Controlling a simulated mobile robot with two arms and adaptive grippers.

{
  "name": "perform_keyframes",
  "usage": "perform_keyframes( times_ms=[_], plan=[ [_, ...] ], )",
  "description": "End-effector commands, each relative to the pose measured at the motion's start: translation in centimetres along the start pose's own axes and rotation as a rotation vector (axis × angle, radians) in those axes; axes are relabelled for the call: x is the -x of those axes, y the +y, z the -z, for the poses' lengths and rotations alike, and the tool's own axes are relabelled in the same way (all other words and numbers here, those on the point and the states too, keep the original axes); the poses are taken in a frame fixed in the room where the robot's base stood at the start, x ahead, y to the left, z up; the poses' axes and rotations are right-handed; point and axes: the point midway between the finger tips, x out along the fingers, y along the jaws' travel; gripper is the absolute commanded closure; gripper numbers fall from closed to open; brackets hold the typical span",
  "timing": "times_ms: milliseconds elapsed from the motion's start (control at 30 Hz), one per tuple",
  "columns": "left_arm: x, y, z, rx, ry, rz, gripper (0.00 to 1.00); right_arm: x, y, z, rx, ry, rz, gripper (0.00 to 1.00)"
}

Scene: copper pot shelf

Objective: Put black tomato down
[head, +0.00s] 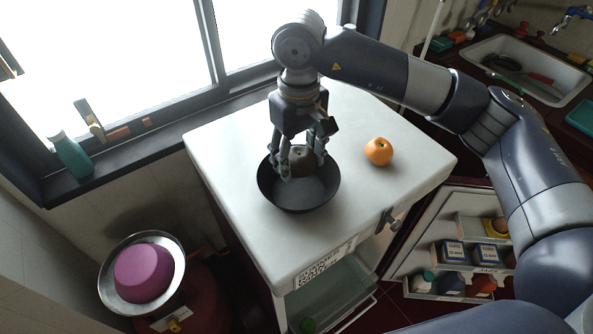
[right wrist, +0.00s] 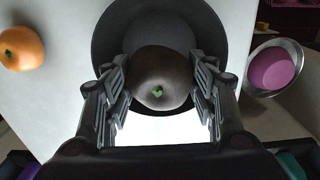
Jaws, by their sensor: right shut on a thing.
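The black tomato (right wrist: 160,78) is a dark brown, round tomato with a small green stem. My right gripper (head: 301,160) is shut on it, with one finger on each side, as the right wrist view (right wrist: 160,92) shows. In the head view the tomato (head: 300,161) is partly hidden by the fingers. The gripper and tomato are over a black bowl (head: 305,196) on the white counter top. The tomato overlaps the bowl's inside in both views; I cannot tell whether it touches the bowl. My left gripper does not show.
An orange fruit (head: 379,151) sits on the white counter (head: 240,150), right of the bowl. A metal bowl (head: 110,294) with a purple thing (head: 145,273) stands lower left. An open compartment (head: 440,262) holds several packages. A green bottle (head: 70,157) stands on the window sill.

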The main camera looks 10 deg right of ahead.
Motion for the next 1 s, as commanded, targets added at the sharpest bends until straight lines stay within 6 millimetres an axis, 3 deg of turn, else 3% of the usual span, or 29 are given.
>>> perform_keyframes(
  times_ms=[500,933,967,1000],
  plan=[
    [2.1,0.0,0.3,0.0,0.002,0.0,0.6,-6.0,0.0,0.0,-0.002,-0.001,0.001,0.74],
    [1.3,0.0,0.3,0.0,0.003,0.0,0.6,-6.9,0.0,0.1,-0.001,0.003,0.0,0.74],
    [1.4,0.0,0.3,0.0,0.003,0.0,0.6,-6.8,0.0,0.1,-0.001,0.002,0.0,0.43],
    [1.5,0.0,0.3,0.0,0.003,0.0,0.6,-6.7,0.0,0.0,-0.001,0.002,0.0,0.34]
  ],
)
